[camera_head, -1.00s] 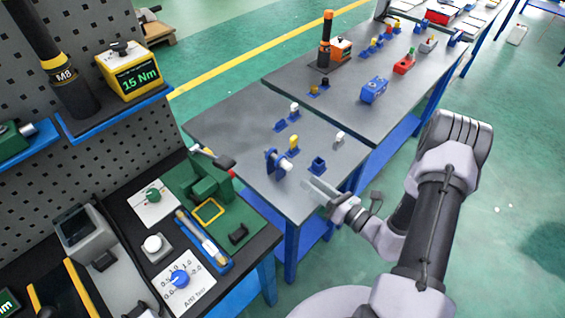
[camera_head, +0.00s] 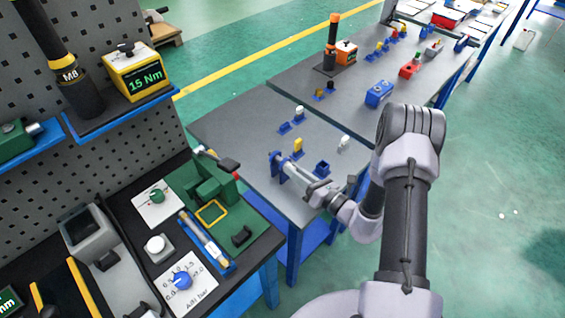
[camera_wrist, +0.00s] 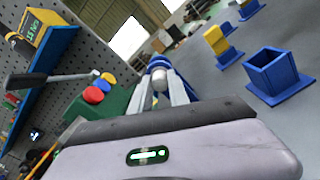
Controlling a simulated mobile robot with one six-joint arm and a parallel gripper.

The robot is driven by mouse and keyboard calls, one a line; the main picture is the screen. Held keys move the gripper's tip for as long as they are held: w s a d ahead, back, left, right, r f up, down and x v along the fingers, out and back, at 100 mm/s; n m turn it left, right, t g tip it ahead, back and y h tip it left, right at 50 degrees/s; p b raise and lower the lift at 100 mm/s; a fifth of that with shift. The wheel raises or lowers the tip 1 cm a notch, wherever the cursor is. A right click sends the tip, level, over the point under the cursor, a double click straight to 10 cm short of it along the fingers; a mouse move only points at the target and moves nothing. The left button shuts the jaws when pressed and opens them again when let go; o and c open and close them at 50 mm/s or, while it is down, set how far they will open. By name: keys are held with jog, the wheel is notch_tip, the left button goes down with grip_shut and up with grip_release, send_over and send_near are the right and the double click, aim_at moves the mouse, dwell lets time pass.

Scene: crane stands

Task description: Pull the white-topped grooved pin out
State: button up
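A blue upright bracket (camera_head: 277,166) stands near the front edge of the grey bench. It also shows in the wrist view (camera_wrist: 158,63). A pale rounded pin head (camera_wrist: 160,78) sticks out of it towards me; its grooves are not visible. My gripper (camera_head: 293,169) is at the bracket, and its two fingers (camera_wrist: 161,90) lie on either side of the pin head. The fingers stand apart, and I cannot see firm contact with the pin. In the head view the gripper mostly covers the pin.
An empty blue square socket (camera_wrist: 273,75) and a yellow-topped piece (camera_wrist: 216,40) stand beside the bracket.

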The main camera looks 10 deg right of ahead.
jog(key=shift+s+d, duration=0.1)
grip_shut()
jog(key=shift+v, duration=4.95)
